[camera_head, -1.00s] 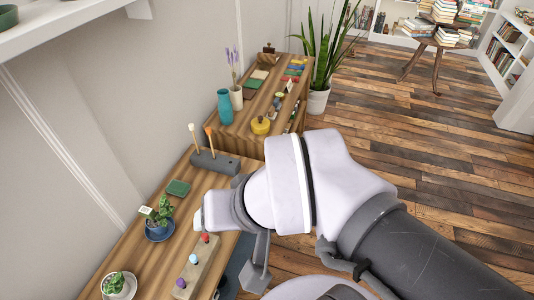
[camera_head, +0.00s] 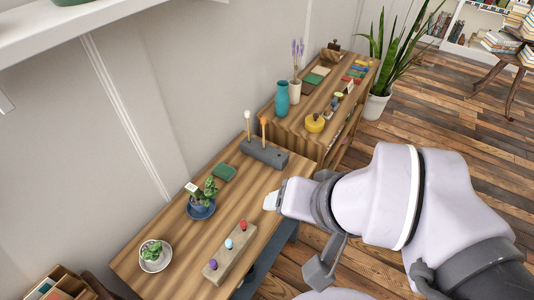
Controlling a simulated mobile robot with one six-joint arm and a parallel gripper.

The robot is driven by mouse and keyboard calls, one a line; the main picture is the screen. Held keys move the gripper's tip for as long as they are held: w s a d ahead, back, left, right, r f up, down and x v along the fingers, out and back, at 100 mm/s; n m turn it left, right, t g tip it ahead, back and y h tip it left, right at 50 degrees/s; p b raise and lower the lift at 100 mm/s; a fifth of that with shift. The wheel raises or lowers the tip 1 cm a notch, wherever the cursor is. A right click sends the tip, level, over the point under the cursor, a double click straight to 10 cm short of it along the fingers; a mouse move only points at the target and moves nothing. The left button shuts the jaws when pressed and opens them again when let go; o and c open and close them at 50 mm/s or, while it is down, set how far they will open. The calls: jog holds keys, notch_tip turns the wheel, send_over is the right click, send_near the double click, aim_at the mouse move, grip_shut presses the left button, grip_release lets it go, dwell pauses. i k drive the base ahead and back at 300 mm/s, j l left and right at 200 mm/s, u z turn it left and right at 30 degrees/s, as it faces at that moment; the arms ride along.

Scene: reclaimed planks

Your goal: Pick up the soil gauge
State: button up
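A small white square-headed piece (camera_head: 191,187), which looks like the soil gauge, stands at a succulent in a blue pot (camera_head: 201,209) on the wooden table. Its lower part is hidden by the plant or pot. My gripper (camera_head: 271,201) is over the table, to the right of the blue pot and apart from it in the picture. Only a pale tip shows past my arm, so I cannot tell whether the fingers are open or shut. Nothing held is visible.
Another potted succulent (camera_head: 152,255) is nearer. A white shelf (camera_head: 85,25) overhangs at upper left.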

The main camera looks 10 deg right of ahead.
aim_at(194, 191)
jog(key=i+u, duration=0.15)
jog(key=u, duration=0.35)
jog(key=i+u, duration=0.2)
jog(key=u, duration=0.25)
